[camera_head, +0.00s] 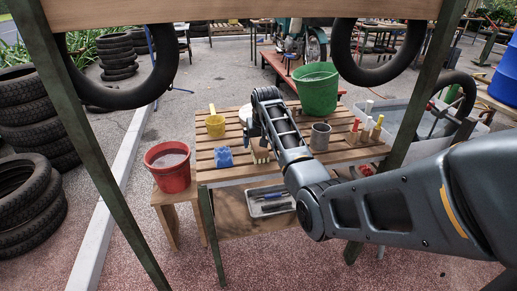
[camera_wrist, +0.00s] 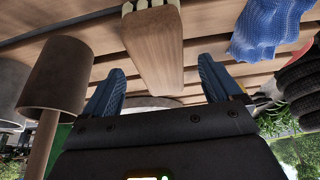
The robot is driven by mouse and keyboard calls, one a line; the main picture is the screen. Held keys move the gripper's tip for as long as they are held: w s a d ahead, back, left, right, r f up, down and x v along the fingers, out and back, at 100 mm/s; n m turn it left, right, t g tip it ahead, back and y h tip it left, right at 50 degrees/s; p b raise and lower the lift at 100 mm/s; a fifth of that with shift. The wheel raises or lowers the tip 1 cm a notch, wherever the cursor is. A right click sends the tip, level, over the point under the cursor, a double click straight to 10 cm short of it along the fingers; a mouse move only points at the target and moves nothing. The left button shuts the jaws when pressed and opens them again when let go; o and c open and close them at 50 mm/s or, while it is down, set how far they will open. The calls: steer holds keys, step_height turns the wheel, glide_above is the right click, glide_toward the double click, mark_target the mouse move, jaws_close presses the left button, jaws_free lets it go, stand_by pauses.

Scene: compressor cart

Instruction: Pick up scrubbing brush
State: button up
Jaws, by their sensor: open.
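The scrubbing brush shows in the wrist view as a wooden block (camera_wrist: 153,45) with pale bristles at the top edge. In the head view its pale bristled end (camera_head: 261,156) shows on the slatted table; my arm hides the rest. My gripper (camera_wrist: 161,66) is open and empty. Its two blue fingers lie to either side of the near end of the brush in the wrist view, with gaps on both sides. I cannot tell how far above the brush they are. In the head view my gripper (camera_head: 250,130) is over the table, partly hidden by my wrist.
A red bucket (camera_head: 168,167) stands at left. A wooden frame with hanging tyres (camera_head: 375,60) surrounds the view.

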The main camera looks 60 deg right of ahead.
steer(key=shift+x, duration=1.7)
steer(key=shift+w+a+f, duration=0.1)
steer(key=c, duration=1.2)
